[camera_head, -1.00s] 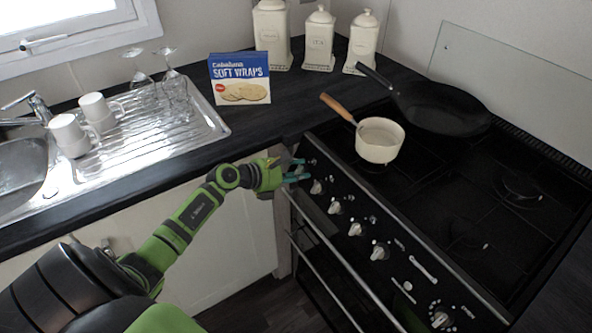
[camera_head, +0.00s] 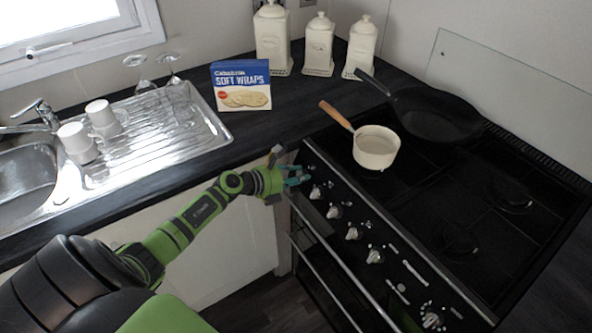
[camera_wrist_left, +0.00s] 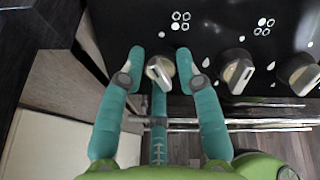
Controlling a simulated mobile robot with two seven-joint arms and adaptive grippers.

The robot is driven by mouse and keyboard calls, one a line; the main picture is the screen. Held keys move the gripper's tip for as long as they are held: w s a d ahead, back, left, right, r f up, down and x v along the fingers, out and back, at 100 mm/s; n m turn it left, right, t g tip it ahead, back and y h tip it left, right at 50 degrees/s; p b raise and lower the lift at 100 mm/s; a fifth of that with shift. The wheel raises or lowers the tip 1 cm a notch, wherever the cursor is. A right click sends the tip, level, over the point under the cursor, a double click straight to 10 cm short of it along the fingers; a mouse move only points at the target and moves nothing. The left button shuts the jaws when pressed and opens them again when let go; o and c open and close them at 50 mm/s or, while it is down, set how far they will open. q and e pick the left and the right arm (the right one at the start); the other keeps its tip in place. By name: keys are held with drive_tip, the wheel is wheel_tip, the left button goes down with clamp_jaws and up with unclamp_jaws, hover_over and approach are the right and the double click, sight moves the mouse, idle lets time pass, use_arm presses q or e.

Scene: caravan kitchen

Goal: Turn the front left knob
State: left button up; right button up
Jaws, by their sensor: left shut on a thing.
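My left gripper (camera_head: 302,175) is at the left end of the cooker's black control panel (camera_head: 398,255). In the left wrist view its teal fingers (camera_wrist_left: 160,62) stand on both sides of the leftmost knob (camera_wrist_left: 159,71), a pale metallic knob with a raised grip bar. The gripper is shut on this knob. A burner symbol is printed just above it. In the head view the fingers mostly hide this knob. Further knobs, such as the one beside it (camera_head: 315,192), run along the panel to the right. My right gripper is not in view.
A cream saucepan (camera_head: 376,150) with a wooden handle and a black frying pan (camera_head: 436,115) stand on the hob behind the panel. A soft wraps box (camera_head: 241,86) and a steel sink drainer (camera_head: 215,130) are on the worktop. Oven rails (camera_head: 325,275) run below the knobs.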

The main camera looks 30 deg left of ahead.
use_arm(q)
drive_tip(key=n+p, duration=0.1)
drive_tip(key=n, duration=0.1)
drive_tip(key=n+p, duration=0.2)
drive_tip(key=r+n+p, duration=0.1)
drive_tip(key=n, duration=0.1)
drive_tip(key=shift+w+a+n, duration=0.15)
drive_tip(key=shift+w+n, duration=0.1)
drive_tip(key=shift+n, duration=0.15)
drive_tip(key=n+p, duration=0.2)
drive_tip(key=n, duration=0.1)
drive_tip(key=shift+y, duration=0.3)
drive_tip(key=shift+a+f+n+p, duration=0.15)
drive_tip(key=shift+n+p, duration=0.3)
drive_tip(key=shift+n, duration=0.75)
drive_tip(key=o, duration=1.1)
drive_tip(key=shift+o, duration=0.2)
drive_tip(key=shift+f, duration=0.25)
drive_tip(key=shift+s, duration=0.1)
